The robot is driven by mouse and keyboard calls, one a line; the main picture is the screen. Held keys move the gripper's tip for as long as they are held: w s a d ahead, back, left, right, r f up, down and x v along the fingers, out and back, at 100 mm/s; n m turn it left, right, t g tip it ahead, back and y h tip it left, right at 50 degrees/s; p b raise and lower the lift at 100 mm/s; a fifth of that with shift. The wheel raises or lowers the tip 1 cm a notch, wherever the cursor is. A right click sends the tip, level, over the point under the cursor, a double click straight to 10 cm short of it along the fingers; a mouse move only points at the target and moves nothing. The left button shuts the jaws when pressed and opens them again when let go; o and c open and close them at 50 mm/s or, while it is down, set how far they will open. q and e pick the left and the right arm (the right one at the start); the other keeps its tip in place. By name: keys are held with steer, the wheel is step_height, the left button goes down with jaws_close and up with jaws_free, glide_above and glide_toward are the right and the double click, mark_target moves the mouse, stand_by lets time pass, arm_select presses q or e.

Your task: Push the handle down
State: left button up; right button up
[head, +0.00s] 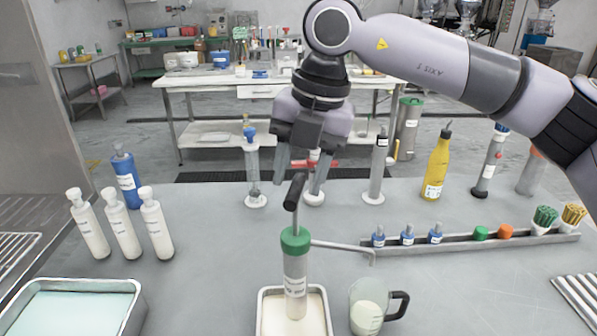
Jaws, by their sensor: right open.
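The grinder (295,278) is an upright pale cylinder with a green cap, standing in a white tray (264,318) at the front centre. A thin metal spout runs from the cap to the right. My right gripper (300,168) is open and empty, pointing down, with its fingers just above and around the top of the handle; I cannot tell whether they touch it. My left gripper is not in view.
A glass jug (369,306) with pale contents stands right of the tray. A rack (470,243) with small blue bottles and coloured caps lies further right. White bottles (122,225) stand at the left, and a yellow bottle (437,168) behind. A basin (72,308) is front left.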

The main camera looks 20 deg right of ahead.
steer(key=shift+a+f, duration=0.1)
steer(key=shift+f, duration=0.4)
jaws_close()
steer(key=b+x, duration=0.4)
steer(key=d+b+x, duration=0.1)
steer(key=x, duration=0.1)
steer(key=shift+s+f+b, duration=0.15)
steer(key=shift+s+b, duration=0.1)
steer(key=shift+b, duration=0.15)
steer(key=shift+s, duration=0.1)
jaws_free()
steer(key=shift+f, duration=0.1)
steer(key=shift+r, duration=0.25)
